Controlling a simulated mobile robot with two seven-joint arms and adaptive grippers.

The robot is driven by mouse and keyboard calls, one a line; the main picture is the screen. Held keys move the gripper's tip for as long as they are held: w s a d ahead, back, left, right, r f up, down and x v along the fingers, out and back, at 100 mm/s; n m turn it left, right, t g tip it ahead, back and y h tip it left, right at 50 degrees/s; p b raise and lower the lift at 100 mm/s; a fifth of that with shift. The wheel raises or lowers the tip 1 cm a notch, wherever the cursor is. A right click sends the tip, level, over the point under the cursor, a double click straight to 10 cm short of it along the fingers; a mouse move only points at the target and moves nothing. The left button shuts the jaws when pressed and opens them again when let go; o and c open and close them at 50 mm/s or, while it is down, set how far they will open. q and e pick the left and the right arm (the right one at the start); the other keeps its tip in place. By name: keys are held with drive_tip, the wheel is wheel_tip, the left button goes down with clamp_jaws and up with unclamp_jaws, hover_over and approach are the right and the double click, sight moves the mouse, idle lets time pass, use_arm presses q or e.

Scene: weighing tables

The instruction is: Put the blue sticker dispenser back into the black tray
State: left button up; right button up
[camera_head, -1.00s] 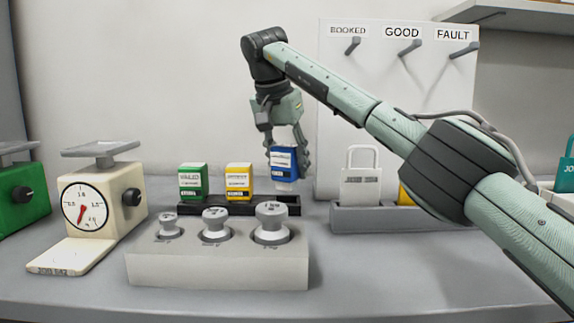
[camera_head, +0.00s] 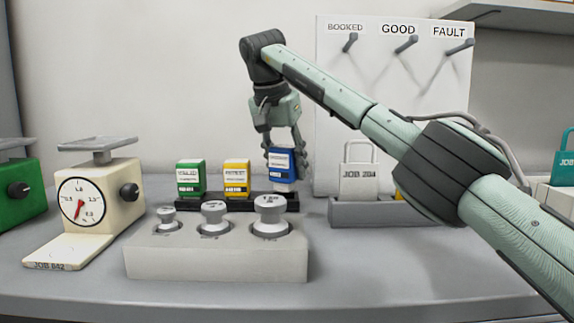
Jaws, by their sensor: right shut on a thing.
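The blue sticker dispenser (camera_head: 282,166) is upright between the fingers of my right gripper (camera_head: 281,157), which is shut on it. Its lower end is at the right end of the black tray (camera_head: 238,200). I cannot tell whether it touches the tray floor, as a weight in front hides part of the tray. A green dispenser (camera_head: 191,178) and a yellow dispenser (camera_head: 236,178) stand in the same tray, to the left of the blue one. My left gripper is not in view.
A grey block (camera_head: 215,262) with several knobbed weights stands in front of the tray. A cream scale (camera_head: 97,205) is at the left. A grey holder (camera_head: 355,213) with a white padlock-shaped tag (camera_head: 358,181) is at the right. A hook board (camera_head: 385,110) stands behind.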

drive_tip(key=shift+p, duration=1.05)
idle(0.7)
drive_tip(key=shift+f, duration=0.3)
drive_tip(key=shift+f, duration=0.35)
drive_tip(key=o, duration=1.1)
drive_tip(key=shift+r, duration=0.1)
